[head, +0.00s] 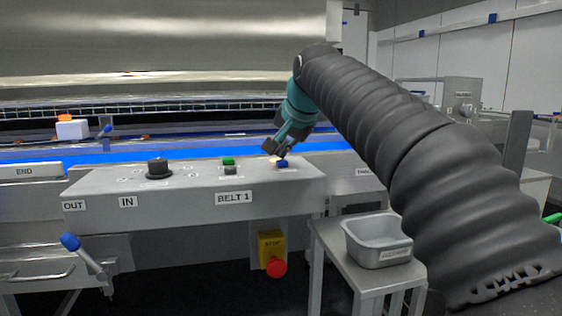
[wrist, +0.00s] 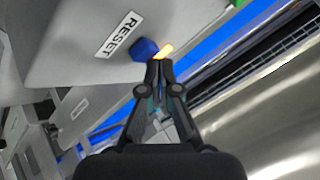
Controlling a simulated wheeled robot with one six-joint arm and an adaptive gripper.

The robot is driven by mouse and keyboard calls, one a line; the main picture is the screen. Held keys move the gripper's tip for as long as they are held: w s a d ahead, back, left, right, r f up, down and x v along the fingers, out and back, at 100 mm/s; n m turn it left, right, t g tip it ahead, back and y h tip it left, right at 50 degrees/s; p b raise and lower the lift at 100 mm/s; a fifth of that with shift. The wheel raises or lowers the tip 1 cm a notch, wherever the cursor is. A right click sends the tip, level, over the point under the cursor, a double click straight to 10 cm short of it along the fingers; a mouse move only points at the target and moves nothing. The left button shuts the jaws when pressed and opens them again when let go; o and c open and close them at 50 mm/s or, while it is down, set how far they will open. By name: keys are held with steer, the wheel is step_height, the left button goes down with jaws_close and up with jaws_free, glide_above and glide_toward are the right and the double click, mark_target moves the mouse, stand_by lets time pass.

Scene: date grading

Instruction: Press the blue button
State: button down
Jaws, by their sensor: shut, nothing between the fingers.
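The blue button (head: 282,163) sits on the right part of the top of the grey control box (head: 200,205). In the wrist view the blue button (wrist: 144,49) is beside a white RESET label (wrist: 119,35). My gripper (head: 273,148) is shut and empty, its fingertips close to the button. In the wrist view my gripper's fingertips (wrist: 159,66) are just right of and below the button. I cannot tell whether they touch it. A small orange-yellow glow (wrist: 165,50) shows by the fingertips.
On the box are a black knob (head: 158,168), a green button (head: 228,160) and a grey one below it. A red stop button (head: 277,267) hangs under the box. A metal tray (head: 378,243) stands on a small table at right. The blue belt (head: 130,156) runs behind.

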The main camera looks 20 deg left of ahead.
mark_target(284, 161)
steer(key=shift+f, duration=0.45)
stand_by(0.4)
stand_by(0.3)
steer(key=shift+r+p, duration=0.8)
steer(key=shift+r, duration=0.15)
step_height(284, 161, up, 3)
steer(key=p, duration=0.3)
steer(key=shift+r+p, duration=0.45)
steer(key=shift+r, duration=0.5)
steer(key=shift+d, duration=0.1)
